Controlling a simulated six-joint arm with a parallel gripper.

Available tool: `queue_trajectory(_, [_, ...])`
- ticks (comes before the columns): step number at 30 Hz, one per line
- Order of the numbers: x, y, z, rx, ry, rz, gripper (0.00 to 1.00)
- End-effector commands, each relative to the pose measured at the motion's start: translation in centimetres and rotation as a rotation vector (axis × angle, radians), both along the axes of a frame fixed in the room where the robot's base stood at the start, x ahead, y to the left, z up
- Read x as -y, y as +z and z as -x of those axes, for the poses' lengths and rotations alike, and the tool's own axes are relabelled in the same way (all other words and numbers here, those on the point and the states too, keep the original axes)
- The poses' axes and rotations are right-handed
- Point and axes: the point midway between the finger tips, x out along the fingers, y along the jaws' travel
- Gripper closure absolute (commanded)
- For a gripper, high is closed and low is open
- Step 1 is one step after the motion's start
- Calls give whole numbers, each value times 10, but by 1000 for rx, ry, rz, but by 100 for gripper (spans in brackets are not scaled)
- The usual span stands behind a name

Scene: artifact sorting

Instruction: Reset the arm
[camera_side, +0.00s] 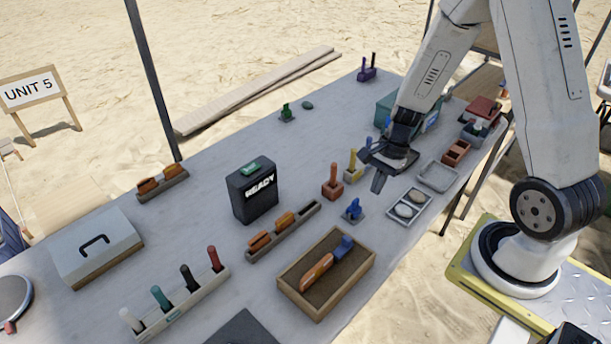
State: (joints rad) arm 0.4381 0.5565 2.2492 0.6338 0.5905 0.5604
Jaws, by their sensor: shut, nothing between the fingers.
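My gripper (376,168) hangs above the right part of the grey table (215,180). Its dark fingers are shut with nothing between them. They point down and to the left, over the space near a yellow peg in a block (353,165). A red-brown peg block (332,183) stands just left of the fingers and a small blue piece (353,210) is below them in the picture. I cannot tell the exact height of the fingers above the table.
A wooden tray (372,262) holds an orange and blue tool. A black READY box (235,199) stands mid-table. A rack of coloured handles (220,272), a lidded case (95,250) and a two-part tray with stones (427,196) also stand here. The table's back middle is mostly clear.

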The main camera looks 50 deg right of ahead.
Motion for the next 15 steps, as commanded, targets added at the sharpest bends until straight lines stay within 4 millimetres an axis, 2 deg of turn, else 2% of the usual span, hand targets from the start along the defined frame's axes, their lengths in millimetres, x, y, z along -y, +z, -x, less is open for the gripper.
queue_trajectory(8, [-4,6,0,22,71,22,100])
queue_trajectory(11, [-10,13,2,53,170,56,100])
queue_trajectory(15, [-21,29,4,121,388,125,100])
